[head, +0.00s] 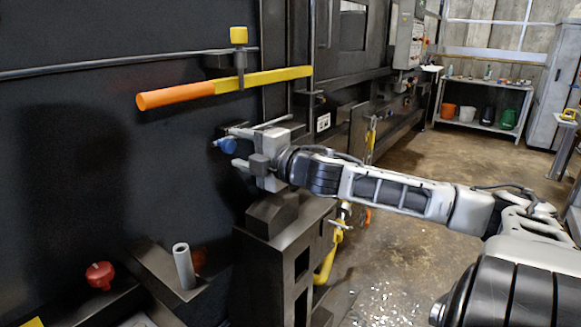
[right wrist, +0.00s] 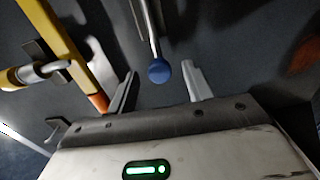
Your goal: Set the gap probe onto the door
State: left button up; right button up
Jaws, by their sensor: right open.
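A dark panel (head: 90,150), which looks like the door, fills the left of the head view. A thin rod ending in a blue ball (head: 227,146) is at my right gripper (head: 233,147); I cannot tell whether this is the gap probe. In the right wrist view the blue ball (right wrist: 158,71) appears between the two fingertips of my right gripper (right wrist: 160,78). The fingers are spread and not closed on it; whether they touch it cannot be told. My left gripper is not in view.
A yellow bar with an orange grip (head: 175,96) crosses the panel above my gripper. A dark pedestal (head: 270,235) stands below. A red knob (head: 99,275) and a grey tube (head: 183,266) are at lower left. Open floor (head: 420,250) and a shelf (head: 480,122) lie right.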

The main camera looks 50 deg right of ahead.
jog(key=shift+s+d, duration=0.1)
jog(key=shift+s, duration=0.95)
pick_arm(q)
jog(key=p, duration=0.2)
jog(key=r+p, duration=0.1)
jog(key=p, duration=0.1)
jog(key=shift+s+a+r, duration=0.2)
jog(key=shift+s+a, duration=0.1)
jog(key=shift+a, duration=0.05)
pick_arm(e)
jog(key=s, duration=1)
jog(key=shift+s+d, duration=0.15)
jog(key=shift+d, duration=0.3)
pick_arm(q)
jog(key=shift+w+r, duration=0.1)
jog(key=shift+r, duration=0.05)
